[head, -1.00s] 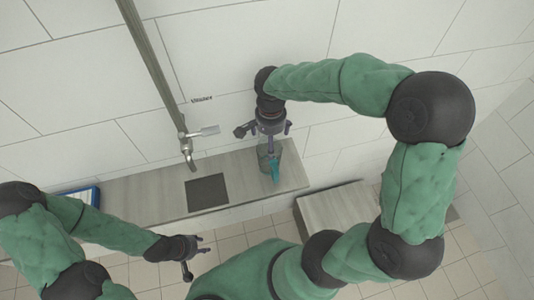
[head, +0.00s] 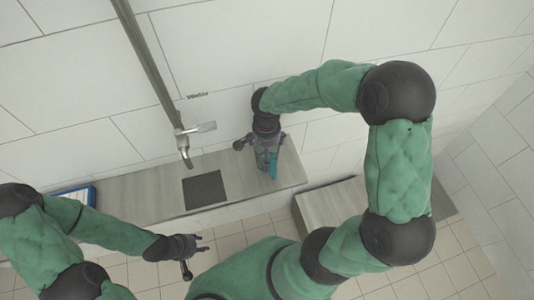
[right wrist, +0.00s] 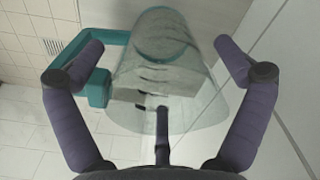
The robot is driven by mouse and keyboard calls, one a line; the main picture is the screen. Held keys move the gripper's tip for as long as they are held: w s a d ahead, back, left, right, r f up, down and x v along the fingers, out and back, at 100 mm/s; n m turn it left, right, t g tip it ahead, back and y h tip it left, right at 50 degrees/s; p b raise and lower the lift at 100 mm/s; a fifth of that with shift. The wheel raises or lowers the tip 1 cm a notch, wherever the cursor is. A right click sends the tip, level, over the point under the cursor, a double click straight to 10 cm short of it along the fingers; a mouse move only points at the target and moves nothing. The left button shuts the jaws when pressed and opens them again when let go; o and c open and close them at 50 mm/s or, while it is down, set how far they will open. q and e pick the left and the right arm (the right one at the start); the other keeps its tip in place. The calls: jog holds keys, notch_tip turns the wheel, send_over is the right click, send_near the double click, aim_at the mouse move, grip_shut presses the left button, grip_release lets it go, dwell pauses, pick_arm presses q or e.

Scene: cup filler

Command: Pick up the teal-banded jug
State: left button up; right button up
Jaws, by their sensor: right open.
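The teal-banded jug (head: 260,160) stands on the pale counter near its right end. In the right wrist view the jug (right wrist: 160,75) is clear, with a teal ring at its far end and a teal handle on the left. My right gripper (head: 266,143) is over the jug from above, hiding much of it in the head view. In the wrist view its open fingers (right wrist: 160,55) are on either side of the jug, with the left finger overlapping the handle. Whether they touch it I cannot tell. My left gripper (head: 198,250) is open and empty in front of the counter.
A tap (head: 185,145) on a slanting pipe hangs over a dark square plate (head: 205,190) on the counter (head: 150,192), left of the jug. A blue-edged object (head: 75,195) lies at the counter's left end. A lower pale surface (head: 325,205) is at the right.

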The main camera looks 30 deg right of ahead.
jog(key=c, duration=1.1)
jog(key=shift+r, duration=0.1)
